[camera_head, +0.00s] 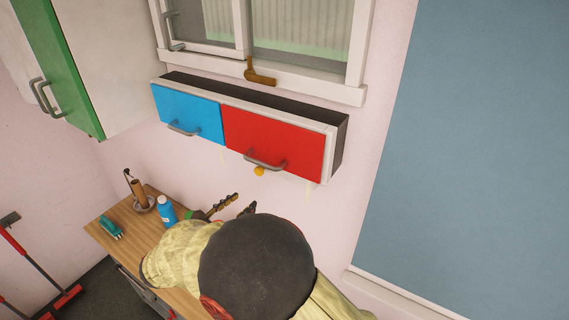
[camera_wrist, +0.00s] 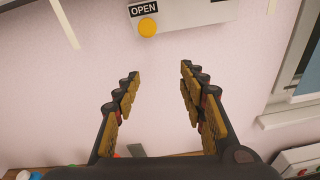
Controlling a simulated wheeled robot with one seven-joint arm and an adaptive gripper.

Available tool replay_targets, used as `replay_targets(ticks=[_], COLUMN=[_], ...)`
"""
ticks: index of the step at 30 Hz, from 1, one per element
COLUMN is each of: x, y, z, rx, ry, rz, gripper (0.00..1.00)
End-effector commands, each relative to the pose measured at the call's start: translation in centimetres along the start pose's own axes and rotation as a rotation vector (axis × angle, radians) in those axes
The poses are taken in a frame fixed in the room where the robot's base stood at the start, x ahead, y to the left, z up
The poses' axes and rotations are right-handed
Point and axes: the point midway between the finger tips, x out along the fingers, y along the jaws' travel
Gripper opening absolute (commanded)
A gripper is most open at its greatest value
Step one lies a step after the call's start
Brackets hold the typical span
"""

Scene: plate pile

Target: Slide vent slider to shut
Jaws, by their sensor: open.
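The vent slider shows as a round yellow-orange knob (camera_wrist: 148,27) below a pale plate with a black "OPEN" label (camera_wrist: 143,9) at the top of the wrist view. The rest of the plate is cut off by the picture edge. In the head view the knob (camera_head: 259,171) shows small on the pink wall, just under the red cabinet door. My gripper (camera_wrist: 160,72) is open and empty, its fingers pointing toward the wall. The knob lies beyond the fingertips, apart from them. In the head view my gripper (camera_head: 243,202) is below and left of the knob, partly hidden by my arm.
The wall cabinet has a blue door (camera_head: 188,114) and a red door (camera_head: 272,142) with handles that stick out above the knob. A wooden counter (camera_head: 117,245) below holds a blue bottle (camera_head: 166,211), a teal item (camera_head: 110,228) and a brown roll on a stand (camera_head: 139,193).

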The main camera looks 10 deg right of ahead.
Motion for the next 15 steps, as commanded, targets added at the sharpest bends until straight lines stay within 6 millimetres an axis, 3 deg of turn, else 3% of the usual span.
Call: replay_targets(ticks=[1, 4, 10, 15], x=[-0.1, -0.4, 0.7, 3.2], y=[1.4, 2.4, 2.1, 2.2], z=[1.9, 4.1, 4.7, 5.0], rx=[-0.019, -0.092, -0.139, -0.137], ry=[-0.050, -0.130, -0.141, -0.139], rz=[0.029, 0.055, 0.040, 0.039], gripper=[0.42, 0.42, 0.42, 0.42])
